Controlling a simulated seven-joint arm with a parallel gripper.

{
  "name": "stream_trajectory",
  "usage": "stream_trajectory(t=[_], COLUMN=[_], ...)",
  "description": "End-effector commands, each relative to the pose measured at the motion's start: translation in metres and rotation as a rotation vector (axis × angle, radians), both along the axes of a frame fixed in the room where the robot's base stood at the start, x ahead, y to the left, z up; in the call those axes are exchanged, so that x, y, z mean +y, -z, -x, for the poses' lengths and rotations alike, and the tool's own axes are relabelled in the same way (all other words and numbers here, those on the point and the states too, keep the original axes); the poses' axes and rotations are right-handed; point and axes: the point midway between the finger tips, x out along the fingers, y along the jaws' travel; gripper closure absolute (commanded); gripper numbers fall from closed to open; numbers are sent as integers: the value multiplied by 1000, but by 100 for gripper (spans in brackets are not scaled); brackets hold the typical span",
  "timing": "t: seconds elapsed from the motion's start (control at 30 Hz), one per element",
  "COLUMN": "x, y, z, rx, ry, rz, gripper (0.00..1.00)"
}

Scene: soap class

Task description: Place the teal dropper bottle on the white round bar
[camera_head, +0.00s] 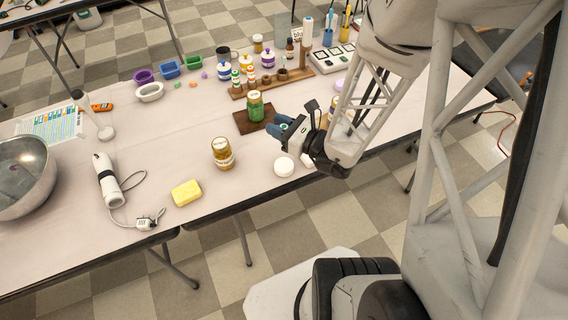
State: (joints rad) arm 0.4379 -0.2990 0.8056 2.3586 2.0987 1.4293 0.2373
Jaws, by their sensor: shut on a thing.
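The white round bar (284,166) lies on the table near its front edge, just below and in front of my gripper in the picture. My gripper (281,131) reaches in from the right above the table, with dark blue fingertips pointing left. It is shut on a small teal thing (285,119), which I take for the teal dropper bottle. Most of the bottle is hidden by the fingers, so its tilt and its height above the table cannot be told. The top of the bar is bare.
A jar with amber contents (223,154) stands left of the bar, with a yellow soap block (186,193) beyond it. A green jar (255,107) stands on a brown board (244,121) behind my gripper. A white hand blender (105,178) and a metal bowl (24,180) are at left.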

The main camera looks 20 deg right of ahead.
Motion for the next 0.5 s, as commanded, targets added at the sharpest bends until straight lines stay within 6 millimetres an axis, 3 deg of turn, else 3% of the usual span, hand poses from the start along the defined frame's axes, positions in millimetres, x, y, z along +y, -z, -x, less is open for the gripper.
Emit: stream_trajectory(t=[0.33,0.5], x=[0,0], y=[1,12], z=[0,0], rx=[1,4], ry=[0,0], rz=[-1,-2], gripper=[93,93])
